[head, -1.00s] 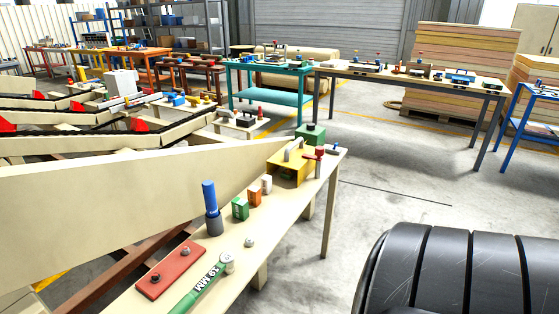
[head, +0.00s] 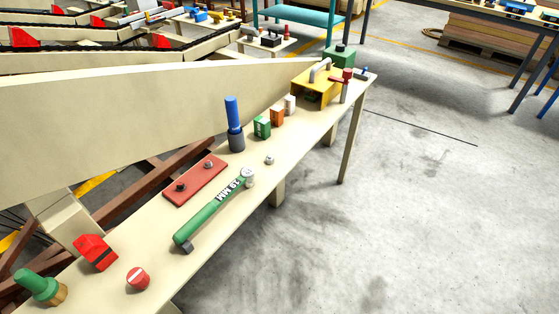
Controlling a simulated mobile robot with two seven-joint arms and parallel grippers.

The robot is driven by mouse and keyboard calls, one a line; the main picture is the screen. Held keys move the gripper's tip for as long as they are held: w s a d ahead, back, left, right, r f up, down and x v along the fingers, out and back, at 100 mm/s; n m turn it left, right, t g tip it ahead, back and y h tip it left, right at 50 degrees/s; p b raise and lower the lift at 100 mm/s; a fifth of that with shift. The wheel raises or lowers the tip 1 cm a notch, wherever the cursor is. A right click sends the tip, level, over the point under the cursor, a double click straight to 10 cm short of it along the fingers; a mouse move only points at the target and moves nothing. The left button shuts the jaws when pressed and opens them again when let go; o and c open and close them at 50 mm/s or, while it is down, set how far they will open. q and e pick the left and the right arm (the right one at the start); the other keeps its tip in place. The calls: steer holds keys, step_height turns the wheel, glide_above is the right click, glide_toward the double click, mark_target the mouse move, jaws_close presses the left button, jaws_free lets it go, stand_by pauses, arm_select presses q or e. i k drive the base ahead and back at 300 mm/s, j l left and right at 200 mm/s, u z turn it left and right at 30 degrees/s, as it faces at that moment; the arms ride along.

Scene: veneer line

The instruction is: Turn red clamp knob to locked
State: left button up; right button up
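A small round red knob (head: 138,278) with a pale line across its top sits on the narrow cream bench near its front edge, at the lower left of the head view. The line runs roughly left to right in the picture. I see no lettering on or around it that tells its setting. A red block (head: 97,251) with a dark slot-like mark stands just behind and left of it, apart from it. Neither of my grippers is in view.
The bench (head: 290,150) also holds a green knobbed tool (head: 40,285), a green 19 MM wrench (head: 205,214), a red plate (head: 196,180) with two bolts, a blue-handled tool (head: 233,110) and a yellow box (head: 313,88). A long cream panel (head: 120,105) runs behind. Open floor lies right.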

mark_target(136, 277)
steer(key=j+u, duration=0.1)
steer(key=u, duration=0.3)
steer(key=j+u, duration=0.1)
steer(key=u, duration=0.3)
steer(key=j+u, duration=0.1)
steer(key=u, duration=0.35)
steer(key=z, duration=1.55)
steer(key=u, duration=1.5)
